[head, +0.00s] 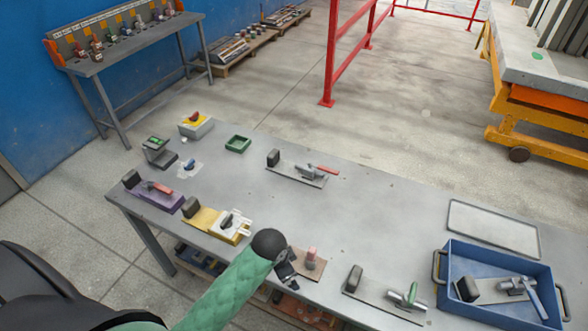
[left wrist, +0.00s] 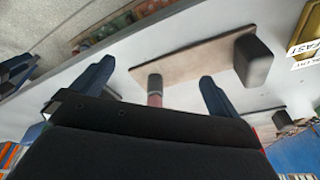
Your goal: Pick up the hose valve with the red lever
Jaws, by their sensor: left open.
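A metal valve with a red lever (head: 318,171) lies on a grey plate with a dark block at its left end, at the far middle of the table. Another red-handled item (head: 158,188) is on a purple block at the left; its kind is too small to tell. My left gripper (head: 288,276) is low over the near edge of the table, beside a brown board (head: 311,267) with a pinkish-red upright piece (head: 312,256). In the left wrist view the blue fingers (left wrist: 156,72) are apart, with that red piece (left wrist: 155,92) showing between them. My right gripper is out of view.
A green-lever valve (head: 408,294) on a plate and a blue crate (head: 466,246) holding a blue-handled valve are at the right. A yellow block (head: 203,220) with a white piece is left of my arm. The table's middle (head: 350,220) is bare.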

